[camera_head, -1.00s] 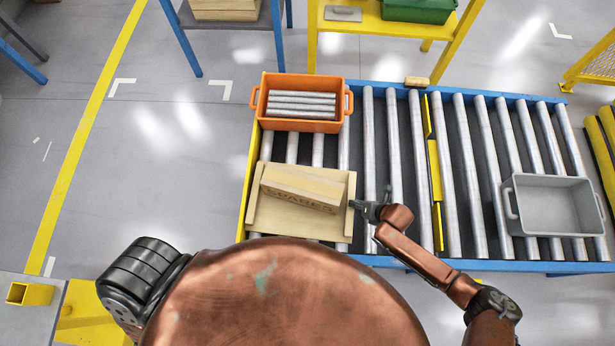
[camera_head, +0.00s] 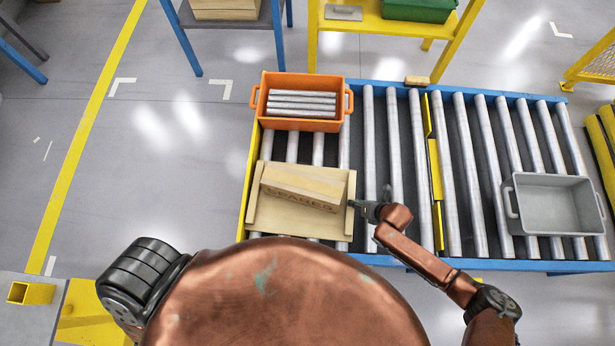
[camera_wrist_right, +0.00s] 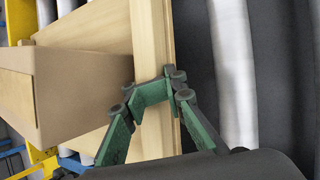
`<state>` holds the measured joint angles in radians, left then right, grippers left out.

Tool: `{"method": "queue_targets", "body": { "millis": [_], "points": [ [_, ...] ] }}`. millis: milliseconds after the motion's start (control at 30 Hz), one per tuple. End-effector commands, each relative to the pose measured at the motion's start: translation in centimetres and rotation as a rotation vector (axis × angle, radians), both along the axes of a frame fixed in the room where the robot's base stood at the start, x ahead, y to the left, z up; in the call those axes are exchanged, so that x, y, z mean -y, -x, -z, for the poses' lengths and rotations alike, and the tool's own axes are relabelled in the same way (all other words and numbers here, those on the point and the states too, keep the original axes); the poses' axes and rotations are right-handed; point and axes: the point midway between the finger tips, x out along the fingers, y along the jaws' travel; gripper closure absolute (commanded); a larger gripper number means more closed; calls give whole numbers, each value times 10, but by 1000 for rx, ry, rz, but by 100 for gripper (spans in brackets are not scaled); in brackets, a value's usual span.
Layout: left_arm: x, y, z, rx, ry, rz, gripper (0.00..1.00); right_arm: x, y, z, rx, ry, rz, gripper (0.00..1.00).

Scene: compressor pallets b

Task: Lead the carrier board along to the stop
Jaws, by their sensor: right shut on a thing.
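The carrier board (camera_head: 272,221), pale wood with raised strips at its left and right ends, lies on the rollers at the conveyor's left end. A wooden box (camera_head: 304,187) with dark lettering sits on it. My right gripper (camera_head: 355,205) is at the board's right end, shut on its upright end strip. In the right wrist view the green and black fingers (camera_wrist_right: 163,88) close around the edge of that strip (camera_wrist_right: 153,60). A yellow strip (camera_head: 246,189) runs along the conveyor's left end, close to the board. My left gripper is out of view.
An orange crate (camera_head: 301,125) of metal bars stands just beyond the board. Yellow plates (camera_head: 435,170) stand between rollers right of my gripper. A grey bin (camera_head: 554,232) sits at the right. A small wooden-backed brush-like block (camera_head: 417,81) lies on the far rail.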

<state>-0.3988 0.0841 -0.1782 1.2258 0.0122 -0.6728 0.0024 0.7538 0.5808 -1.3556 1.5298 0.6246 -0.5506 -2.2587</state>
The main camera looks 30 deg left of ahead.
Motion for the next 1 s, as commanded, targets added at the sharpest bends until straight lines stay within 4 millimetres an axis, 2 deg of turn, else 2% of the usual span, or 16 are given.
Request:
{"method": "queue_targets", "body": {
  "millis": [33, 233, 267, 667, 1000],
  "points": [
    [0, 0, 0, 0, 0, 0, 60, -11, 7, -2, -6, -19, -9, 100],
    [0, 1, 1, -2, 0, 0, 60, -11, 8, -3, -8, -22, -9, 100],
    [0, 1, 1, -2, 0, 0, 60, -11, 8, -3, -8, -22, -9, 89],
    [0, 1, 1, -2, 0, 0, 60, -6, 7, 0, -8, -12, -3, 61],
    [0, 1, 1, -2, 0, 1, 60, 0, 5, 2, -7, -4, 2, 61]
  ]
}}
